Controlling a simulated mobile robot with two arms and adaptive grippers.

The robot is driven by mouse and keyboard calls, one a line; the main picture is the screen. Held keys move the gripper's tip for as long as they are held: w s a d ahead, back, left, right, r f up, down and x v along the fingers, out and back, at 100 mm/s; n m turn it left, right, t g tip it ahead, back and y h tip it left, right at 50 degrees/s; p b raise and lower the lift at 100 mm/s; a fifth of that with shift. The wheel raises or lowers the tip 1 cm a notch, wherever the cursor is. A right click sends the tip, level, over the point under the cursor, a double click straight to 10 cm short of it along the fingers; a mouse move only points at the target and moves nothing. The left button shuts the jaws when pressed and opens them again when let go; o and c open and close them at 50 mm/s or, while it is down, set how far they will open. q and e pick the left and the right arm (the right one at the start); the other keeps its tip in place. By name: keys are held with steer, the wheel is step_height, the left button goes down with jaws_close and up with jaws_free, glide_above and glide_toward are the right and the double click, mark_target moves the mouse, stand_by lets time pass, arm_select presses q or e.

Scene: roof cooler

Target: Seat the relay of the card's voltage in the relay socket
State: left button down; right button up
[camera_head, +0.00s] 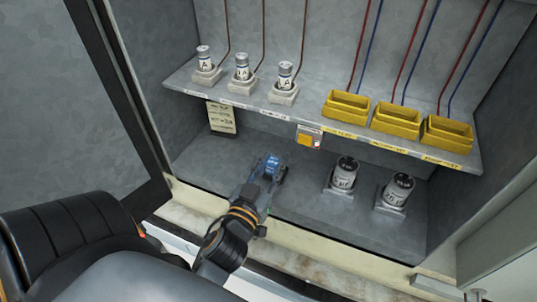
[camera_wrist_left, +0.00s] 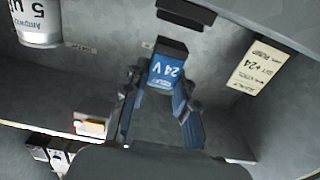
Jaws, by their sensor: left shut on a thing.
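My left gripper (camera_head: 272,172) is inside the lower bay of the cabinet, below the shelf. It is shut on a blue relay (camera_head: 272,163). In the left wrist view the relay (camera_wrist_left: 166,72) is lettered "24 V", upside down, with a dark end, and the gripper fingers (camera_wrist_left: 160,90) are on both its sides. A pale card (camera_head: 222,118) hangs below the shelf at the left. It also shows in the left wrist view (camera_wrist_left: 257,68), with lettering that seems to include +24. A dark block (camera_wrist_left: 186,12) is beyond the relay; I cannot tell whether it is the socket.
The shelf (camera_head: 320,114) carries three fuses (camera_head: 242,68) in holders and three yellow boxes (camera_head: 396,119) with red and blue wires above. Two grey cylinders (camera_head: 345,174) stand at the lower right. The cabinet sill (camera_head: 330,254) runs in front.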

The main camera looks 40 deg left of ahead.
mark_target(270, 175)
arm_select(q)
steer(key=shift+x, duration=1.25)
steer(key=shift+w+a+f+b, duration=0.1)
steer(key=shift+f+b, duration=0.3)
steer(key=shift+f, duration=0.4)
steer(key=shift+f+b, duration=0.45)
steer(key=shift+f, duration=0.1)
arm_select(e)
steer(key=shift+w+d+f, duration=0.25)
steer(key=shift+w+f, duration=0.15)
steer(key=shift+w, duration=0.2)
steer(key=shift+w+d+f, duration=0.2)
steer(key=shift+w+f, duration=0.15)
steer(key=shift+w, duration=0.25)
steer(key=shift+w+a, duration=0.1)
steer(key=shift+w, duration=0.15)
steer(key=shift+a+r, duration=0.1)
steer(key=shift+a, duration=0.2)
arm_select(q)
steer(key=shift+f, duration=0.3)
arm_select(e)
steer(key=shift+d+f, duration=0.2)
steer(key=shift+d, duration=0.1)
arm_select(q)
steer(key=c, duration=1)
jaws_free()
